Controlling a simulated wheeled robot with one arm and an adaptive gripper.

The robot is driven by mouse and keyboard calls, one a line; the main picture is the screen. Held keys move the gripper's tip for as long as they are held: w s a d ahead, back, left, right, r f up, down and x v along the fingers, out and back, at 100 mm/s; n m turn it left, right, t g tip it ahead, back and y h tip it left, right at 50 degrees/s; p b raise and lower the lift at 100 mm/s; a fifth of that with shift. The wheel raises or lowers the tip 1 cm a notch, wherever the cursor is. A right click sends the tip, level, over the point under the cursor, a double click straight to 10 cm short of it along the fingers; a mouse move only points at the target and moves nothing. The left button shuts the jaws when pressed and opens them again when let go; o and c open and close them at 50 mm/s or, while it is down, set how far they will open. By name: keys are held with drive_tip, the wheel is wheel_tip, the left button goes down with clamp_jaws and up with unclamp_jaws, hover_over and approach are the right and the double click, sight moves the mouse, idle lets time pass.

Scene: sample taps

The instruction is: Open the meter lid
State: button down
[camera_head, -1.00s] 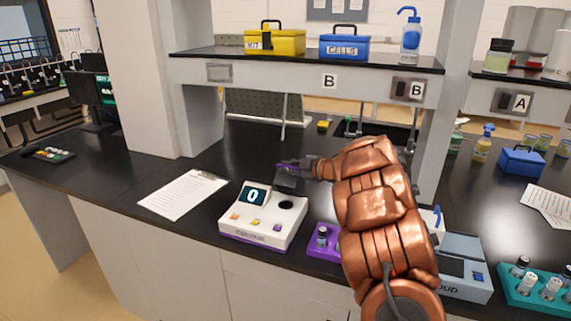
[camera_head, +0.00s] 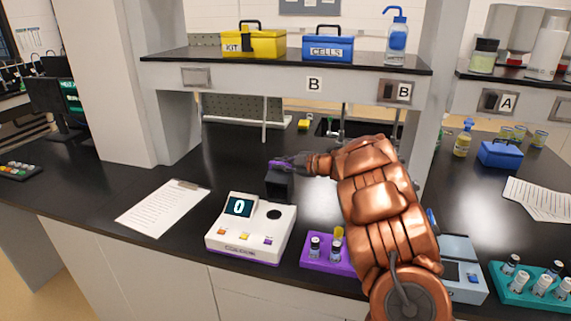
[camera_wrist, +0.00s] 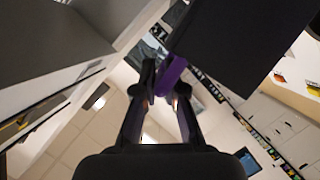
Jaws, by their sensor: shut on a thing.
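The white meter (camera_head: 247,247) stands on the black bench in the head view, its screen reading 0 and its round dark well (camera_head: 274,214) uncovered. The dark, box-like meter lid (camera_head: 280,186) is raised at the meter's back right, clear of the well. Whether it is still joined to the meter cannot be told. My gripper (camera_head: 297,161) reaches in from the right and is shut on the purple tab of the lid. In the wrist view the purple tab (camera_wrist: 170,76) sits between my fingers, and the black lid (camera_wrist: 240,40) fills the upper right.
A purple rack (camera_head: 328,262) with small vials is just right of the meter, near my arm. A clipboard (camera_head: 162,207) lies to the left. A grey-blue device (camera_head: 461,262) and a teal vial rack (camera_head: 528,290) stand at right. A shelf (camera_head: 290,72) spans above the bench.

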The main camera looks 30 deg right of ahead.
drive_tip(key=shift+a, duration=0.1)
drive_tip(key=c, duration=1.2)
unclamp_jaws()
drive_tip(key=shift+c, duration=0.2)
drive_tip(key=v, duration=1.2)
